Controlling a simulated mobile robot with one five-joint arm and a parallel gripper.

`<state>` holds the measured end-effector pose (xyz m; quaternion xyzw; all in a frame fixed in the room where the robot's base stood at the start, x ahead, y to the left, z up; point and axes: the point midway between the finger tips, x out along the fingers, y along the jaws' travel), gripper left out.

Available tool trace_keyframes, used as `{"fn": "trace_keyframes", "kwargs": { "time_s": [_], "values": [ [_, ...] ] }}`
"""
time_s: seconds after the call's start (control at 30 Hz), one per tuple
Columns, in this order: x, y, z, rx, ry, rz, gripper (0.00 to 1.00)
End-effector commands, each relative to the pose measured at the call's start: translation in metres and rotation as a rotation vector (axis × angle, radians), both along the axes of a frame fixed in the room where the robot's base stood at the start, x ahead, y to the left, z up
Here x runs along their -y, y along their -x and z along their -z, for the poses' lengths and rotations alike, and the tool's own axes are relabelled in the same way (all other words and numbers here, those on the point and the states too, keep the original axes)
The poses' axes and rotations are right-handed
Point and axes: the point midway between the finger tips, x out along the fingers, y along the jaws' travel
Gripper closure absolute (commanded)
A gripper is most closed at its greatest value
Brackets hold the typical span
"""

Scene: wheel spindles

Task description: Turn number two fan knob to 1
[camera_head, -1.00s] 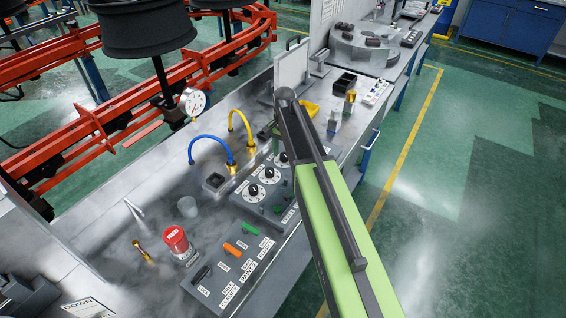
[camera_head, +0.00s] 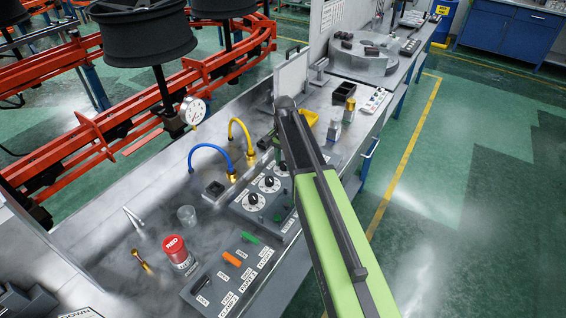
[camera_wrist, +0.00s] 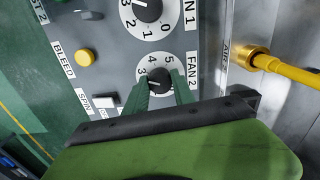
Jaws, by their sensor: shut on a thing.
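The FAN 2 knob (camera_wrist: 157,83) is a dark knob on a white dial, in the middle of the wrist view. The numbers 3, 4 and 5 show around it; its lower part is hidden by my gripper. My gripper (camera_wrist: 160,84) has its two green fingers on either side of the knob, shut on it. I cannot read the pointer's setting clearly. The FAN 1 dial (camera_wrist: 150,14) sits above it, with its top cut off.
A yellow BLEED button (camera_wrist: 85,57) and a white switch (camera_wrist: 105,100) lie left of the dial. A brass fitting with a yellow hose (camera_wrist: 290,70) is at the right. In the head view, blue (camera_head: 205,146) and yellow (camera_head: 238,122) hoses arch behind the panel.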

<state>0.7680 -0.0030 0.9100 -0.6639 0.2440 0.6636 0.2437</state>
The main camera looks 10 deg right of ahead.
Motion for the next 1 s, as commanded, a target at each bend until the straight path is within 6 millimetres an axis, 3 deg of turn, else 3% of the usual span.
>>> {"fn": "trace_keyframes", "kwargs": {
  "time_s": [0.27, 1.0],
  "values": [
    [-0.0003, 0.0002, 0.0, -0.001, -0.002, -0.155, 1.0],
    [0.0008, 0.0005, 0.0001, -0.001, -0.001, -0.85, 1.0]
  ]
}}
